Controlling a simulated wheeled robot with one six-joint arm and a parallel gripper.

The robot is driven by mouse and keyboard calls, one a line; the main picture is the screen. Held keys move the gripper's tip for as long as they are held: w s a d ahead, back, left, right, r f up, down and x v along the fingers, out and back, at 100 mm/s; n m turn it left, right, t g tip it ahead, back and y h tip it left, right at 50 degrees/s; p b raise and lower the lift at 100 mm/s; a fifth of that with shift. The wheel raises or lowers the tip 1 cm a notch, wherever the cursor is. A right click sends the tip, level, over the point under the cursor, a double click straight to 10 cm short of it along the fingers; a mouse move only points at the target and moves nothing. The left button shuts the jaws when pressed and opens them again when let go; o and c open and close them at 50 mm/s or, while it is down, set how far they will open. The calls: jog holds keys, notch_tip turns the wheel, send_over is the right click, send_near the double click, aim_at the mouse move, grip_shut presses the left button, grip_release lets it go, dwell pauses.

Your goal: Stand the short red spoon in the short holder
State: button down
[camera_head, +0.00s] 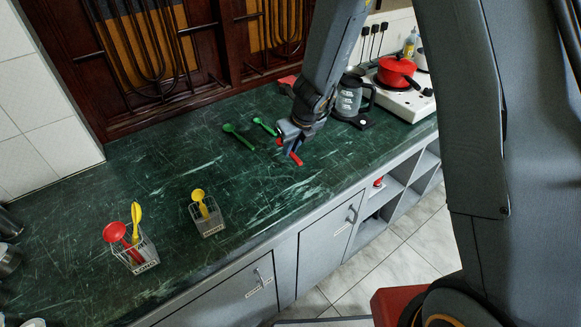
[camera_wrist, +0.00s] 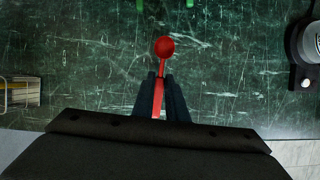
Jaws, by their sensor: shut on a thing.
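The short red spoon (camera_wrist: 164,47) is gripped between the fingers of my gripper (camera_wrist: 161,92) in the wrist view, its bowl pointing away from the gripper. In the head view my gripper (camera_head: 291,142) is shut on the red spoon (camera_head: 296,159), whose ends stick out on both sides. Whether it touches the counter I cannot tell. The short holder (camera_head: 208,220), a small wire basket with a label, stands left of my gripper and holds a yellow spoon (camera_head: 198,195). The long holder (camera_head: 143,256), labelled LONG, stands further left with a red spoon (camera_head: 115,233) and a yellow spoon (camera_head: 136,212).
Two green spoons (camera_head: 239,136) (camera_head: 264,126) lie on the green counter (camera_head: 160,185) behind my gripper. A dark kettle (camera_head: 350,95) and a red pot (camera_head: 396,71) on a white stove stand at the right. The counter between my gripper and the short holder is clear.

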aim_at(289, 168)
jog(key=shift+f+b, duration=2.8)
jog(key=shift+f, duration=0.4)
jog(key=shift+f+b, duration=0.2)
jog(key=shift+b, duration=0.1)
jog(key=c, duration=1.8)
grip_release()
jog(key=shift+o, duration=0.2)
